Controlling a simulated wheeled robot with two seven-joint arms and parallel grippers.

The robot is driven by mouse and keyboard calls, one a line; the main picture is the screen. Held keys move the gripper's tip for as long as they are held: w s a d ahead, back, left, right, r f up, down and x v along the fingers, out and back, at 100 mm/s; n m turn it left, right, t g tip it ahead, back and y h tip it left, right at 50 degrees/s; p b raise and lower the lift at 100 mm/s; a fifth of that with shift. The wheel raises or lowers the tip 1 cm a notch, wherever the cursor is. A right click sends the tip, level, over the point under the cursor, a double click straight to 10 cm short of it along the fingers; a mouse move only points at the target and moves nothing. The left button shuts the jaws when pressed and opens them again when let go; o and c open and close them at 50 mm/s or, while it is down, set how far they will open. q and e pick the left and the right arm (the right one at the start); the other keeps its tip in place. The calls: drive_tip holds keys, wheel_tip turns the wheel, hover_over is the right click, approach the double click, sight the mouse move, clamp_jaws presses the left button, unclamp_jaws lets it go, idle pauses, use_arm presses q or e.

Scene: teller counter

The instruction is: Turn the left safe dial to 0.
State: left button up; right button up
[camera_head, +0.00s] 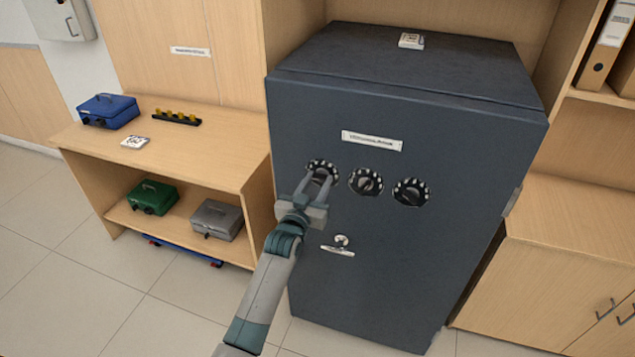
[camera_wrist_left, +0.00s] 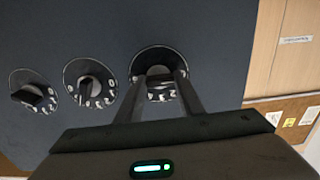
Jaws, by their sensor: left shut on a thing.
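The dark blue-grey safe (camera_head: 400,255) stands upright with three round dials in a row on its front. The left dial (camera_head: 323,164) is partly covered by my left gripper (camera_head: 321,181), which is shut on its knob. In the left wrist view the left dial (camera_wrist_left: 158,61) sits between the two fingers of the gripper (camera_wrist_left: 160,84). The middle dial (camera_head: 366,182) and the right dial (camera_head: 411,192) are untouched. My right gripper is not in view.
A T-shaped handle (camera_head: 339,246) sits below the dials. A wooden shelf (camera_head: 225,165) at left holds a blue cash box (camera_head: 108,110), a green box (camera_head: 153,197) and a grey box (camera_head: 217,219). A wooden cabinet (camera_head: 560,270) stands at right. Floor shows in front.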

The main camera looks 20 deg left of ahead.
use_arm(q)
drive_tip(key=shift+f, duration=0.15)
drive_tip(key=o, duration=1.1)
drive_tip(key=shift+c, duration=0.2)
drive_tip(key=shift+s, duration=0.1)
drive_tip(key=s+b, duration=0.4)
drive_tip(key=s, duration=1.3)
drive_tip(key=shift+a, duration=0.3)
drive_tip(key=shift+s, duration=0.1)
